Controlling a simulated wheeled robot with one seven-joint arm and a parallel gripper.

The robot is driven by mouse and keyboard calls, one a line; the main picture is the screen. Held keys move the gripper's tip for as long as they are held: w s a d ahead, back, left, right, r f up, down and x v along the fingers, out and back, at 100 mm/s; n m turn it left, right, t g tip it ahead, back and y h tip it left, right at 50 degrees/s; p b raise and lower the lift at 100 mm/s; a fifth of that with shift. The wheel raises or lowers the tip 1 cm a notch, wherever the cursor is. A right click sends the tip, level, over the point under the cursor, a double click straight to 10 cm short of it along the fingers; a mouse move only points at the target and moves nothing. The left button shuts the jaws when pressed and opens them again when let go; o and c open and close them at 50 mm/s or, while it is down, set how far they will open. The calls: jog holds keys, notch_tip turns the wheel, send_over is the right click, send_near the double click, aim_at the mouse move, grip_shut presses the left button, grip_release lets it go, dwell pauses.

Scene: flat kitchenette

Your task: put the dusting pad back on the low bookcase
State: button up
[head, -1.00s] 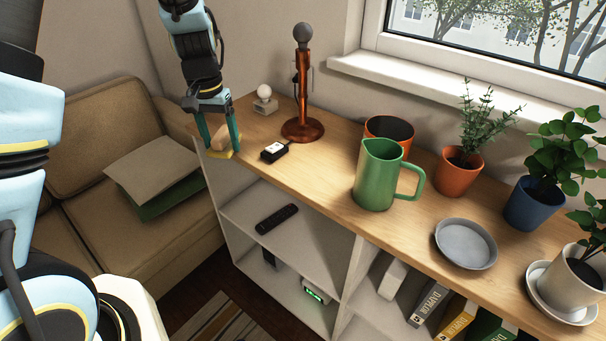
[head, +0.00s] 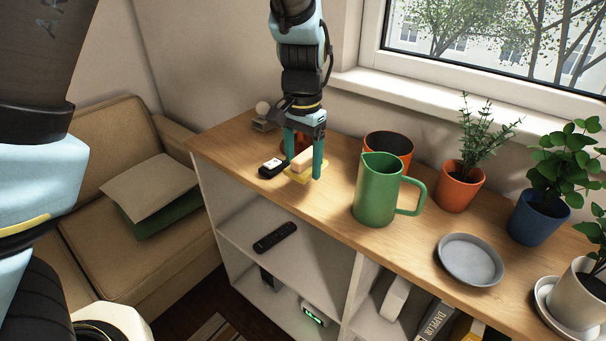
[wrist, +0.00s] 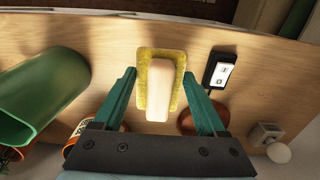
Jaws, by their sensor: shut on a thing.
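The dusting pad (head: 303,160) has a yellow pad under a pale block-shaped handle. My gripper (head: 303,166) is shut on it, with one teal finger on each side. In the wrist view the pad (wrist: 159,90) lies between the fingers, over the wooden top. The low bookcase (head: 340,217) has a wooden top and white shelves. The pad is at or just above this top, between the small black device and the green jug; I cannot tell whether it touches.
The black device (head: 272,168) is close on the left, and the green jug (head: 376,188) on the right. An orange pot (head: 398,146) stands behind the jug. A grey plate (head: 470,258) and potted plants are farther right.

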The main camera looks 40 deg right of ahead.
aim_at(302, 175)
jog(key=shift+f, duration=1.95)
jog(key=shift+f, duration=0.15)
jog(key=o, duration=1.2)
jog(key=shift+o, duration=0.2)
notch_tip(302, 175, up, 12)
jog(key=shift+r+b, duration=0.15)
jog(key=shift+b, duration=0.25)
